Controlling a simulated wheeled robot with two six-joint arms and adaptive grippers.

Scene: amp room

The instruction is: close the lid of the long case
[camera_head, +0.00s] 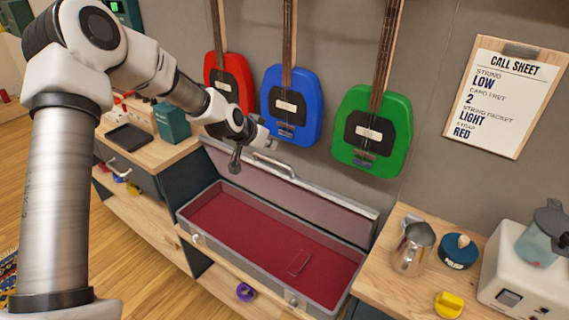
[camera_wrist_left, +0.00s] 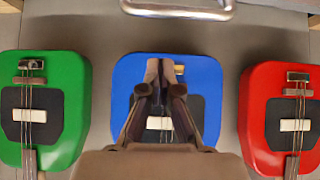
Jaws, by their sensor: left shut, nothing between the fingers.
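The long case (camera_head: 186,222) stands open on the bench, grey outside with an empty red lining. Its lid (camera_head: 325,198) is raised at the back, near the wall, with a metal handle (camera_head: 275,166) on its upper edge. The handle also shows at the top of the left wrist view (camera_wrist_left: 180,9). My left gripper (camera_head: 236,162) is near the left part of the lid's upper edge; whether it touches the lid I cannot tell. Its fingertips (camera_wrist_left: 160,66) are together with nothing between them. My right gripper is out of view.
Red (camera_head: 230,84), blue (camera_head: 292,104) and green (camera_head: 372,130) guitars hang on the wall above the lid. A purple roll (camera_head: 245,292) lies below.

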